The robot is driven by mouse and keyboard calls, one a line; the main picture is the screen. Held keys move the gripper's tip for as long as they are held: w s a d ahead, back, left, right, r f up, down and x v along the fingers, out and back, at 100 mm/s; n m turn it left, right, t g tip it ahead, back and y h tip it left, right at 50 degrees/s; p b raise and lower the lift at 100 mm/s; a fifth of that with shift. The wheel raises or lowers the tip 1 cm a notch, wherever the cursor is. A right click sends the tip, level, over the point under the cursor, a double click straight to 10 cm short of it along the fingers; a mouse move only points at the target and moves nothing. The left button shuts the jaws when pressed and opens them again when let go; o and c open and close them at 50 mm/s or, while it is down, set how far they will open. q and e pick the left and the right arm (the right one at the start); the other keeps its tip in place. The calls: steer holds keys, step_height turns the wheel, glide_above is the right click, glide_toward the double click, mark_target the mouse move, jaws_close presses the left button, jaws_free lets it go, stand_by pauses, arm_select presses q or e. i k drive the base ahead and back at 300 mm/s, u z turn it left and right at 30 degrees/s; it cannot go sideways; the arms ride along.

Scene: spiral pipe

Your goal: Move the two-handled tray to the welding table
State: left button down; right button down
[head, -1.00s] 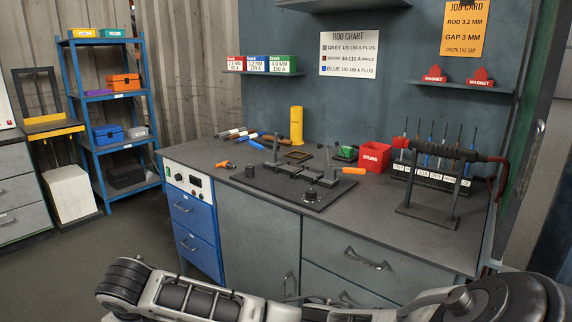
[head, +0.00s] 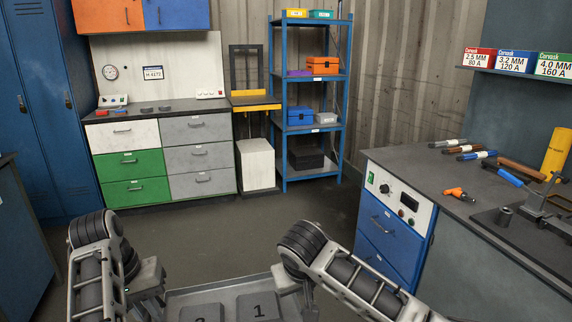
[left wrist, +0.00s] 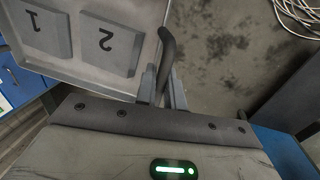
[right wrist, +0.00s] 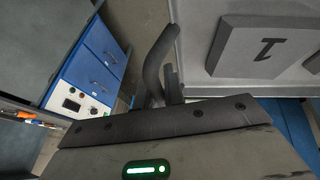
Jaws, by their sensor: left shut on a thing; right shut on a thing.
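The two-handled tray (head: 228,289) is a grey metal tray at the bottom middle of the head view, partly cut off. Two grey plates marked 1 (head: 258,306) and 2 (head: 203,312) lie in it. My left gripper (left wrist: 163,88) is shut on the tray's dark left handle (left wrist: 166,48). My right gripper (right wrist: 166,90) is shut on the dark right handle (right wrist: 156,62). The tray is held in front of me, over the floor. The welding table (head: 400,165), with a dark top and blue drawers, stands to the right, apart from the tray.
An orange-handled tool (head: 459,194), several rods (head: 468,148) and a dark fixture plate (head: 515,225) lie on the welding table. Its near left part is bare. A blue shelf rack (head: 284,110) and a drawer cabinet (head: 160,155) stand behind. Open floor (head: 240,230) lies between.

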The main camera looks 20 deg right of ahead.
mark_target(430, 167)
steer(key=i, duration=3.1)
steer(key=z, duration=2.95)
